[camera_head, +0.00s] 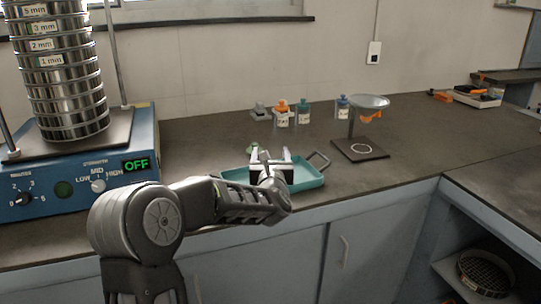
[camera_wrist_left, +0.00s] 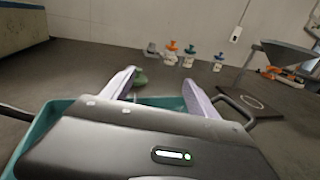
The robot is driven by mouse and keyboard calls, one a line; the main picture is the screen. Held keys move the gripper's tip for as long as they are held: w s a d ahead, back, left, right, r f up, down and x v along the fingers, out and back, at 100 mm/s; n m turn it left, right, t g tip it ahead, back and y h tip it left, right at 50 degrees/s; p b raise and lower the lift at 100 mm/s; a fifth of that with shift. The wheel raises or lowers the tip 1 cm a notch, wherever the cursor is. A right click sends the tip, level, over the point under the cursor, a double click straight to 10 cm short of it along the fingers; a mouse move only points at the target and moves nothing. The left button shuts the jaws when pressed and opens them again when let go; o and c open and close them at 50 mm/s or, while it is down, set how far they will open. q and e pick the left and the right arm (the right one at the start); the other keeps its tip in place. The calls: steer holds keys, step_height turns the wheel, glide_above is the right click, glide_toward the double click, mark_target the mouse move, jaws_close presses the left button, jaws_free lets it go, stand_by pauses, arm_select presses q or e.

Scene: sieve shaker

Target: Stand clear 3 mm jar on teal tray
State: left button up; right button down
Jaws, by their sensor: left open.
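The teal tray (camera_head: 308,183) lies on the dark bench, and its rim also shows in the left wrist view (camera_wrist_left: 38,137). My left gripper (camera_head: 270,157) is open over the tray, its fingers pointing toward the back wall. In the left wrist view the two fingers (camera_wrist_left: 158,88) stand wide apart. A small green-topped thing (camera_wrist_left: 140,78) shows beside the left finger; most of it is hidden, and I cannot tell whether it is the clear 3 mm jar or whether it is on the tray. My right gripper is not in view.
Small labelled jars stand at the back: orange-topped (camera_head: 282,115), teal-topped (camera_head: 303,113) and blue-topped (camera_head: 342,107), with a grey item (camera_head: 260,112) beside them. A funnel stand (camera_head: 360,150) is right of the tray. The sieve shaker (camera_head: 75,165) reads OFF at left.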

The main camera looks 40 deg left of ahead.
arm_select(q)
steer(key=shift+r, duration=0.1)
steer(key=v, duration=1.2)
stand_by(0.4)
